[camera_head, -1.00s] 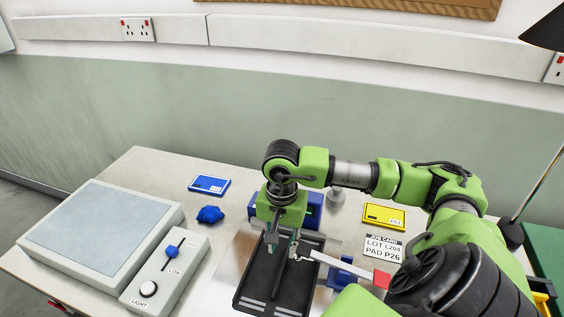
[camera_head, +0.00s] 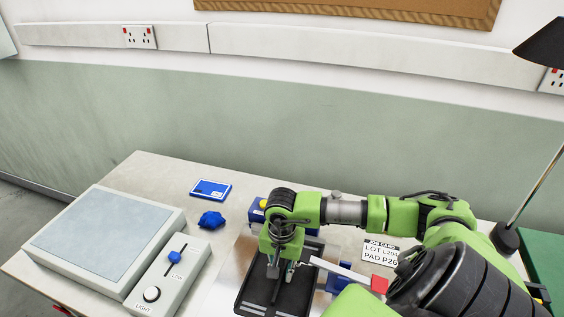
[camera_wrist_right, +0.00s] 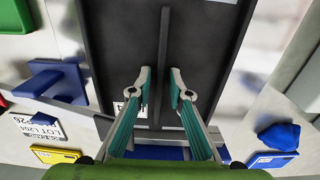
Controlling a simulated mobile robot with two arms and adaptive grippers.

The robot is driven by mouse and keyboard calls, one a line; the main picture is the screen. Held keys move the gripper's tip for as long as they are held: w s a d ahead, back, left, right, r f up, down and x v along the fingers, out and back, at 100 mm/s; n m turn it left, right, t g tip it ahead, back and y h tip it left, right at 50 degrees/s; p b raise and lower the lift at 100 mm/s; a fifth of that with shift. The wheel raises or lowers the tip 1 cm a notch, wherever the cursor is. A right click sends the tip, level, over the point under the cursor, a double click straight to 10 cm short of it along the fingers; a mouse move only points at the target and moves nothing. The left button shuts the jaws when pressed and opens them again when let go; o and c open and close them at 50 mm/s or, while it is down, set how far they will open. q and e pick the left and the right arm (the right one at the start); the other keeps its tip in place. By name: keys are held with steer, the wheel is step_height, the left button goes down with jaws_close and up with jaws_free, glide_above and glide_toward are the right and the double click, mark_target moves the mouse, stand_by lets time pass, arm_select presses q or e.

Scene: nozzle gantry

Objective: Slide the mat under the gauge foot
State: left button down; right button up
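A black tray-like plate (camera_head: 247,295) with raised edges and a central rib lies at the front middle of the table; it fills the middle of the right wrist view (camera_wrist_right: 205,45). I cannot tell whether it is the mat, and no separate mat shows clearly. My right gripper (camera_head: 281,270) points down over the plate. In the wrist view, its fingertips (camera_wrist_right: 161,80) stand apart on either side of the rib (camera_wrist_right: 164,40), with gaps visible. A gauge foot cannot be made out. A pale bar with a red end (camera_head: 379,284) lies right of the gripper. My left gripper is out of view.
A blue block with a yellow knob (camera_head: 263,204) stands behind the plate, partly hidden by my arm. A job card (camera_head: 380,253) lies right. A lamp (camera_head: 545,45) stands right.

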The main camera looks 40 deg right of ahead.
jaws_close()
